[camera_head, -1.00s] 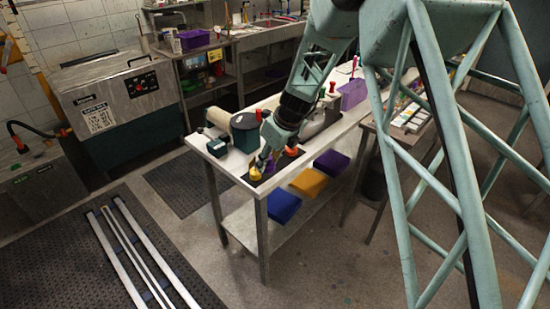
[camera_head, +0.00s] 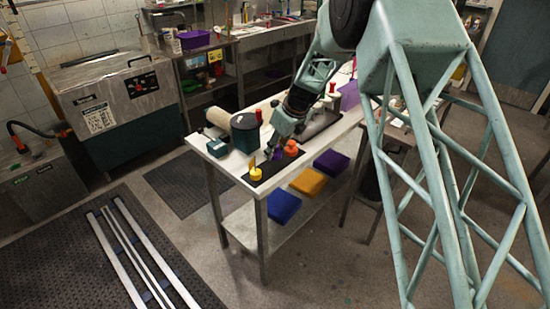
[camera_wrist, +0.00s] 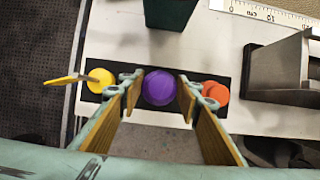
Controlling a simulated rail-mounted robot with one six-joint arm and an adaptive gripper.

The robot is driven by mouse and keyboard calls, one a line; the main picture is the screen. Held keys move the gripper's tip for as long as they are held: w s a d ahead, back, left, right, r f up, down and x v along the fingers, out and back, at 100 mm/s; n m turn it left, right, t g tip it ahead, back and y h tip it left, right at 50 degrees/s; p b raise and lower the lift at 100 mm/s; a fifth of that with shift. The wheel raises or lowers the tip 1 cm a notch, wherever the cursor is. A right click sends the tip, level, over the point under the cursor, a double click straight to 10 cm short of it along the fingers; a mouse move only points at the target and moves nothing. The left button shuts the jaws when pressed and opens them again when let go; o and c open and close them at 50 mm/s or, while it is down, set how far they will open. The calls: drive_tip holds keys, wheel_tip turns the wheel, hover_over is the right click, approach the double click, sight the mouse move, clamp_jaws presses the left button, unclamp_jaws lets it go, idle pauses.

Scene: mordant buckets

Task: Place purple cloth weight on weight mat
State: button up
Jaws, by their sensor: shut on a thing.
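The purple cloth weight (camera_wrist: 159,87) is round and sits between the two fingers of my gripper (camera_wrist: 156,88) in the wrist view. My gripper is shut on it, one finger on each side. In the head view the purple weight (camera_head: 277,154) is partly hidden by my gripper (camera_head: 271,153). The dark weight mat (camera_wrist: 191,67) lies directly below in the wrist view, and its dark strip shows on the white table in the head view (camera_head: 262,182). I cannot tell whether the weight touches the mat.
A yellow weight (camera_wrist: 101,80) stands left of the purple one and an orange weight (camera_wrist: 216,94) right, both on the mat. The table's front edge (camera_wrist: 150,120) is close.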

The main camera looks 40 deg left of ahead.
sight(277, 153)
drive_tip(key=shift+f, duration=1.75)
drive_tip(key=o, duration=1.1)
drive_tip(key=shift+f, duration=0.15)
drive_tip(key=shift+r, duration=0.2)
drive_tip(key=shift+p+v, duration=0.3)
drive_tip(key=shift+v, duration=5.7)
